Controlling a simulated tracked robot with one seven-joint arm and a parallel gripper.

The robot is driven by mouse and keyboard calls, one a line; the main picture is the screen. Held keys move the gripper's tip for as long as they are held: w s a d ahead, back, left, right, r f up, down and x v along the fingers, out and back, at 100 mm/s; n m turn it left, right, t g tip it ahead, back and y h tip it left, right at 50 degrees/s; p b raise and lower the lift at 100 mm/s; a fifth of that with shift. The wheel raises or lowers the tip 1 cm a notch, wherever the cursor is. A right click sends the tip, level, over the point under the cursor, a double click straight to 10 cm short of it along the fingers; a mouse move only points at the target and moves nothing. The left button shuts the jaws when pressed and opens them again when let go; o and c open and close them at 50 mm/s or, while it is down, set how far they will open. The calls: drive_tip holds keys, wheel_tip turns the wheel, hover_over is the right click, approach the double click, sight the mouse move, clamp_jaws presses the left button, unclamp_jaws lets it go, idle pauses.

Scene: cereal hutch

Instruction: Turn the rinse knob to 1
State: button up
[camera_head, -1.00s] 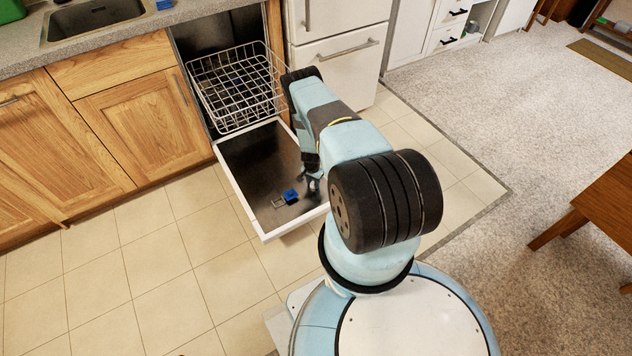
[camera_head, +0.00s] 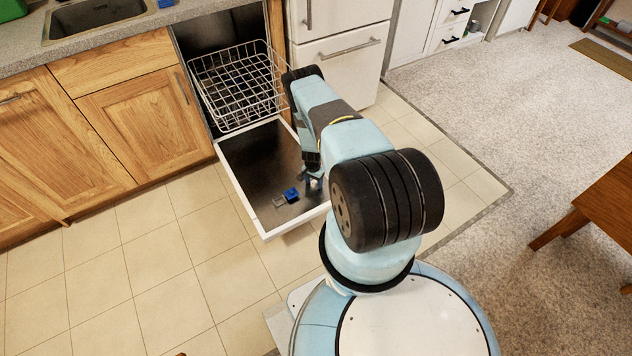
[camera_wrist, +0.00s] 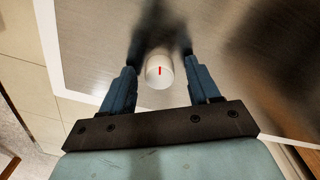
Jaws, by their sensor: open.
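The rinse knob (camera_wrist: 158,76) is a small white round knob with a red mark, seen in the wrist view against the inner face of the open dishwasher door (camera_head: 252,170). The red mark points nearly straight up in that view. No numbers can be read. My gripper (camera_wrist: 160,82) is open, with one blue finger on each side of the knob. Gaps show between the knob and both fingers. In the head view, my gripper (camera_head: 312,180) is over the right part of the door, and my arm partly hides that area.
Wooden cabinets (camera_head: 135,115) stand left and a white appliance (camera_head: 340,60) right. Tiled floor in front is clear.

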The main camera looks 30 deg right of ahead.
sight(313, 182)
wheel_tip(313, 182, up, 14)
drive_tip(key=shift+w+a+f, duration=0.15)
drive_tip(key=shift+f, duration=0.05)
idle(0.4)
